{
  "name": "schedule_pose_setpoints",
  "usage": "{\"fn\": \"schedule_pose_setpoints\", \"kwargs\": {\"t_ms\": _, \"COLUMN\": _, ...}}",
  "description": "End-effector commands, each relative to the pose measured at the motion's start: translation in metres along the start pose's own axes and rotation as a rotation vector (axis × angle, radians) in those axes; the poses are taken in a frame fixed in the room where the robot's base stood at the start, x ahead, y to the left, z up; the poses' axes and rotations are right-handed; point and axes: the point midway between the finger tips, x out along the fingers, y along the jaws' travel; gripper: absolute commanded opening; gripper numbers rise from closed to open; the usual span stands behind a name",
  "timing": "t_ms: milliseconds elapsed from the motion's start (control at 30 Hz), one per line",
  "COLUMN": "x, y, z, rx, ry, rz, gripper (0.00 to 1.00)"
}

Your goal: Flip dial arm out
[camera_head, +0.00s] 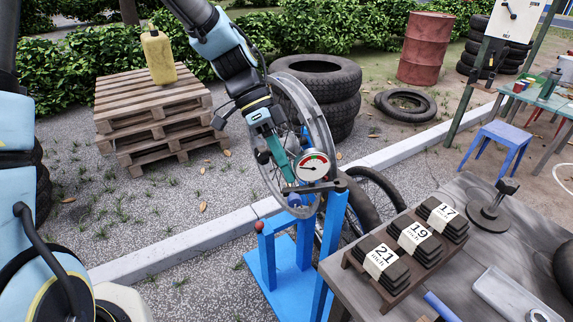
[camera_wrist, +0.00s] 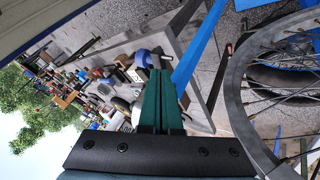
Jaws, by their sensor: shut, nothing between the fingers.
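A round dial gauge (camera_head: 312,165) with a white face and coloured arc sits on a short dark grey arm (camera_head: 318,187) at the blue wheel stand (camera_head: 333,235). A grey wheel rim (camera_head: 322,125) stands upright in the stand, just behind the gauge. My gripper (camera_head: 290,182) points down just left of the dial, with its teal fingers together and empty. I cannot tell whether they touch the arm. In the wrist view the shut fingers (camera_wrist: 155,74) reach toward a blue round part (camera_wrist: 143,58); the gauge face is not clear there.
A workbench (camera_head: 440,270) with labelled blocks (camera_head: 380,258) stands right of the stand. A red-tipped post (camera_head: 259,227) rises at the stand's left. Pallets (camera_head: 150,115) and stacked tyres (camera_head: 318,85) are behind. Gravel at the left is mostly open.

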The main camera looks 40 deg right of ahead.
Motion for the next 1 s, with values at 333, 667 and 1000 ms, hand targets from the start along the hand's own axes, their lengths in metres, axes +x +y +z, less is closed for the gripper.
{"fn": "schedule_pose_setpoints", "kwargs": {"t_ms": 333, "x": 0.005, "y": 0.009, "z": 0.000, "rx": 0.001, "ry": 0.000, "rz": -0.001, "gripper": 0.00}}
{"fn": "schedule_pose_setpoints", "kwargs": {"t_ms": 667, "x": 0.011, "y": 0.021, "z": 0.001, "rx": -0.061, "ry": 0.033, "rz": -0.033, "gripper": 0.00}}
{"fn": "schedule_pose_setpoints", "kwargs": {"t_ms": 1000, "x": 0.015, "y": 0.026, "z": 0.000, "rx": -0.094, "ry": 0.048, "rz": -0.049, "gripper": 0.00}}
